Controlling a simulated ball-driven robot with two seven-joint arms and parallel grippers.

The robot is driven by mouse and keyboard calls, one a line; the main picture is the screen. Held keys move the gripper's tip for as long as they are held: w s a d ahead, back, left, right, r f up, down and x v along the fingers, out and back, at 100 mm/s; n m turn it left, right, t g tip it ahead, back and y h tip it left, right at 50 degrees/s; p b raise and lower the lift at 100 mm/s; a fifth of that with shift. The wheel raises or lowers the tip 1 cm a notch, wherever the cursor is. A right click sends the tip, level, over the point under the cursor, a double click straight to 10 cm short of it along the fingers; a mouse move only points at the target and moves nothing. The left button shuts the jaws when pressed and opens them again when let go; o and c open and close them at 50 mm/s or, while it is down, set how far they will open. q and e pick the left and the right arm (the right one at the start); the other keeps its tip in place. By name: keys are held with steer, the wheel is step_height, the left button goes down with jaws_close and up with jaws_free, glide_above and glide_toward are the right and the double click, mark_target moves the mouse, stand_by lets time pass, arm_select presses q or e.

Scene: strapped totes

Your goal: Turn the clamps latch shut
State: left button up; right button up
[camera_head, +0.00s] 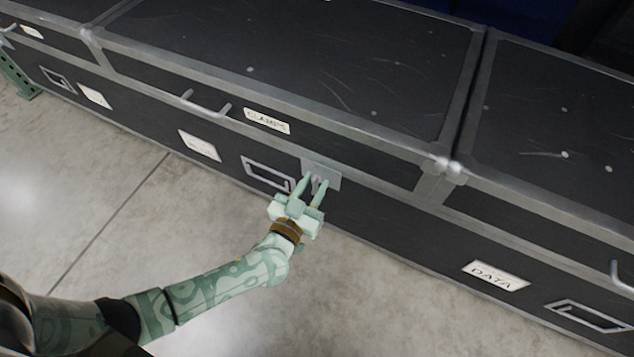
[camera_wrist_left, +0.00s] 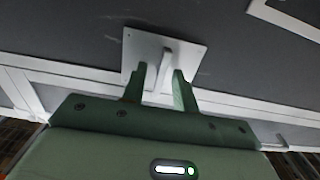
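The clamps case is a black, metal-edged case with a label (camera_head: 267,121) reading CLAMPS on its front. Its latch is a pale square plate (camera_head: 331,174) on the front, right of and below the label. In the left wrist view the plate (camera_wrist_left: 194,53) carries a pale raised turn piece (camera_wrist_left: 164,70). My left gripper (camera_head: 315,181) is at the latch. Its green fingers stand apart on either side of the turn piece, with a gap visible on the right in the wrist view (camera_wrist_left: 160,76). Finger contact cannot be told. My right gripper is out of view.
A bar handle (camera_head: 205,105) sticks out left of the label. A recessed handle (camera_head: 267,174) lies left of the latch. Another case with a DATA label (camera_head: 496,276) is at the right. The concrete floor (camera_head: 400,310) in front is clear.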

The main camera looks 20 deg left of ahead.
arm_select(q)
steer(key=shift+w, duration=0.45)
jaws_close()
